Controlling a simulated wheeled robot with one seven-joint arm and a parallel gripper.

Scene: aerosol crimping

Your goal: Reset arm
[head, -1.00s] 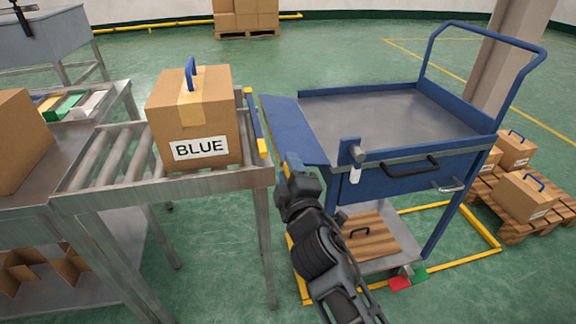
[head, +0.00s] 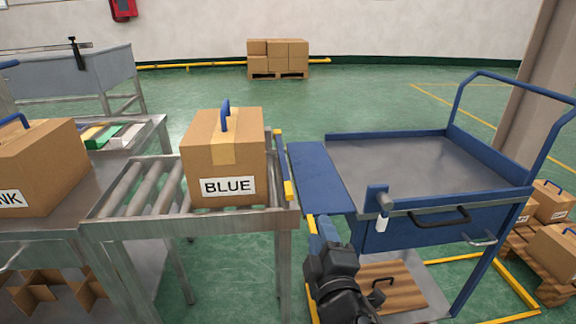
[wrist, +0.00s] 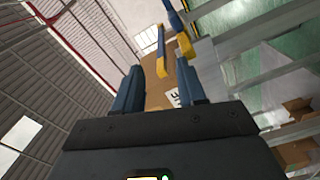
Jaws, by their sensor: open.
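My arm reaches up from the bottom of the head view, and my gripper (head: 326,232) is in front of the gap between the roller conveyor (head: 125,222) and the blue cart (head: 400,232). In the wrist view my gripper (wrist: 158,88) has its two dark fingers apart, with nothing between them. The box labelled BLUE (head: 224,155), with a blue handle on top, stands on the conveyor, apart from my gripper. Part of it shows beyond the fingers in the wrist view (wrist: 155,90).
The cart's top (head: 400,165) is empty, and its blue flap (head: 318,178) sits beside the conveyor's end. Another box (head: 40,160) stands at the left. Boxes on a pallet (head: 555,235) are at the right. Open green floor lies behind.

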